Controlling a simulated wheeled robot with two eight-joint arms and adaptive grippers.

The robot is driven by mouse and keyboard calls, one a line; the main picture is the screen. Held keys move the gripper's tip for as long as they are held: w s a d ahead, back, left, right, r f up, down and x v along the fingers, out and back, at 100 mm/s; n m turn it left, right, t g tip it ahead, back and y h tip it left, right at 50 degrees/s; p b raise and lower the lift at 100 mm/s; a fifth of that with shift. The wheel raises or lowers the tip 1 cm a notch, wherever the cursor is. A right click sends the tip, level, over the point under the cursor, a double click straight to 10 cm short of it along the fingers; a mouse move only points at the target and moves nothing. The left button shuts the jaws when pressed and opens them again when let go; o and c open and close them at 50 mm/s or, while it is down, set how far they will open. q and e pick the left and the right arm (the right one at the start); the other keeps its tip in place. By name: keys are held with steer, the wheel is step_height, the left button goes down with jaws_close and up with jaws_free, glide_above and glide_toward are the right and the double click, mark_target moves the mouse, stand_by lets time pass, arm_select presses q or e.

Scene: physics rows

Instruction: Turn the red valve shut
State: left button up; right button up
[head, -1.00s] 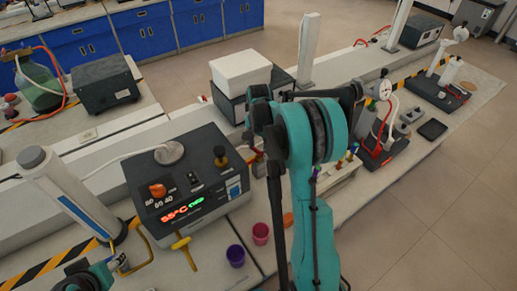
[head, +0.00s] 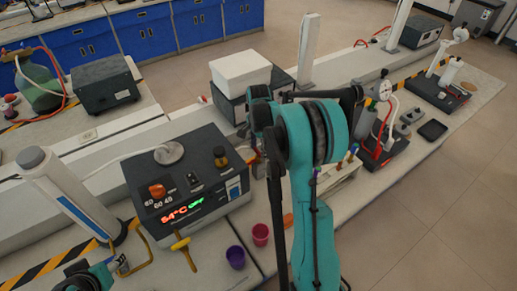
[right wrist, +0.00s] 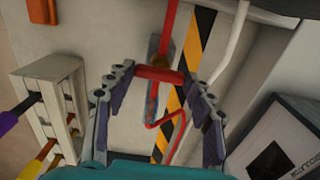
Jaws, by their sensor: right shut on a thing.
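The red valve handle (right wrist: 158,74) shows in the right wrist view as a short red bar on a brass-coloured stem, with a red pipe running up behind it. My right gripper (right wrist: 160,80) has its two dark fingers at either end of the bar and is shut on it. In the head view my teal right arm hides the valve and most of that gripper. My left gripper (head: 120,264) is at the bottom left corner, close to a yellow bent handle; whether it is open is unclear.
A heater box (head: 187,183) with a lit display stands left of my right arm. Purple (head: 236,257) and red (head: 260,235) cups stand in front. A rack with coloured handles (right wrist: 50,110) is close beside my right gripper. A white cylinder (head: 62,188) stands at left.

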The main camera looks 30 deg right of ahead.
mark_target(258, 151)
steer(key=o, duration=1.2)
steer(key=shift+c, duration=0.2)
step_height(258, 151, up, 12)
